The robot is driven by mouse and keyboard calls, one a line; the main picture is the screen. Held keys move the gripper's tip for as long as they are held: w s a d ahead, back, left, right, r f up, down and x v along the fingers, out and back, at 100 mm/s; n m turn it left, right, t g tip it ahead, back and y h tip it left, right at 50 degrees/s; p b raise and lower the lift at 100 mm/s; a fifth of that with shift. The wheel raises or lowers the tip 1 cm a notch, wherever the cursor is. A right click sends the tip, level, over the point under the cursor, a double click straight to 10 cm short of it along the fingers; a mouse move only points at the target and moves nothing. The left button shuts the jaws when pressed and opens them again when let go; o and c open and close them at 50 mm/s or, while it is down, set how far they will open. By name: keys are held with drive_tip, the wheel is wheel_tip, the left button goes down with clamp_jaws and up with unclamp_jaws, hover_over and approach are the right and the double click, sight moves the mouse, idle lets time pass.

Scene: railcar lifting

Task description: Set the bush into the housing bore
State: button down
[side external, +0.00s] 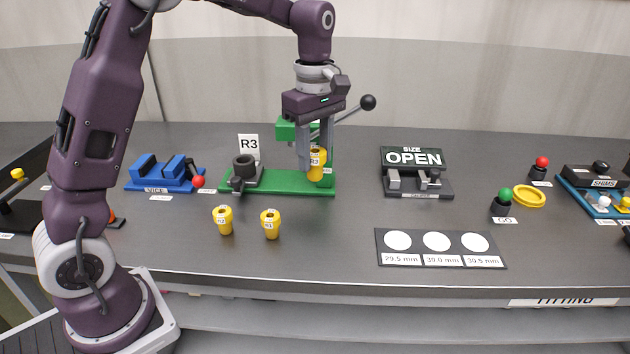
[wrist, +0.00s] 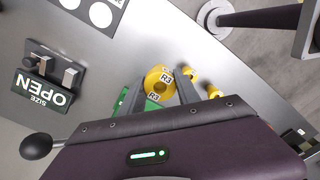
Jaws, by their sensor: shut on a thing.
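My gripper (side external: 312,160) is shut on a yellow bush (side external: 317,163) marked R3, held upright above the right part of the green press base. In the wrist view the held bush (wrist: 158,82) shows between the finger tips. The dark grey housing (side external: 246,170) with its round bore stands on the left part of the green base (side external: 285,182), in front of the R3 sign (side external: 249,147). The held bush is to the right of the housing and apart from it. Whether the bush touches the green base below is hard to tell.
Two more yellow bushes (side external: 223,220) (side external: 270,223) stand on the table in front of the base. A lever with a black knob (side external: 367,102) reaches out behind my gripper. A blue vice (side external: 160,172) is left, a size gauge (side external: 416,175) right. A card with white discs (side external: 437,250) lies front right.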

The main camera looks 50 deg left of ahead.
sight(315, 150)
wheel_tip(315, 150, up, 3)
drive_tip(key=shift+w+a+r, duration=0.1)
drive_tip(key=shift+a, duration=0.05)
drive_tip(key=a+n, duration=0.6)
drive_tip(key=a, duration=2.4)
wheel_tip(315, 150, down, 5)
drive_tip(key=shift+d+f, duration=0.1)
drive_tip(key=shift+f, duration=0.1)
drive_tip(key=shift+f, duration=2.9)
drive_tip(key=shift+f, duration=1.8)
